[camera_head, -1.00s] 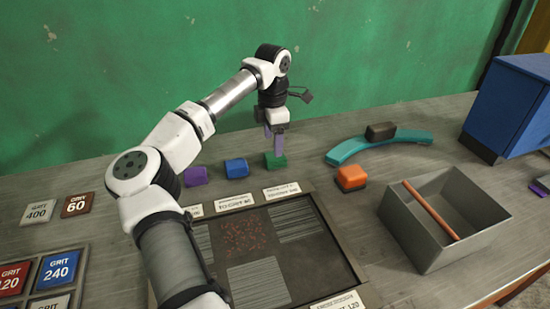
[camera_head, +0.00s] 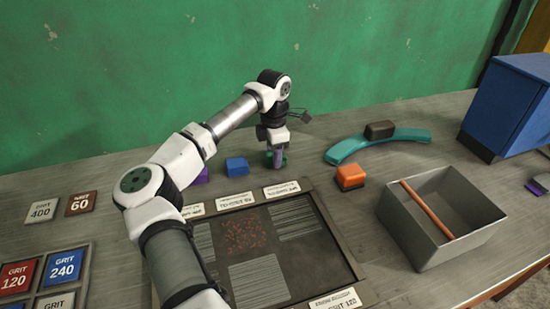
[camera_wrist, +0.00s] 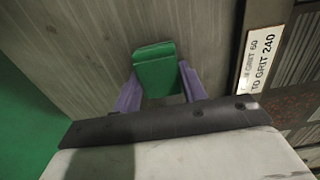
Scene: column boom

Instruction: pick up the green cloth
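The green cloth (camera_wrist: 155,66) is a small folded block, clear in the wrist view between the two purple fingertips. In the head view only slivers of the green cloth (camera_head: 284,162) show around the fingers, on the bench behind the black-framed panel. My gripper (camera_head: 275,160) points down at it, with its fingers low at the cloth. In the wrist view my gripper (camera_wrist: 158,85) has one finger on each side of the cloth, very close to its sides. I cannot tell whether both fingers press on it. The cloth looks to be still at bench level.
A blue block (camera_head: 237,167) and a partly hidden purple block (camera_head: 202,176) lie left of the cloth. An orange block (camera_head: 350,177), a teal curved piece (camera_head: 350,147) and a grey open box (camera_head: 420,243) stand to the right. The green wall (camera_head: 150,80) rises behind.

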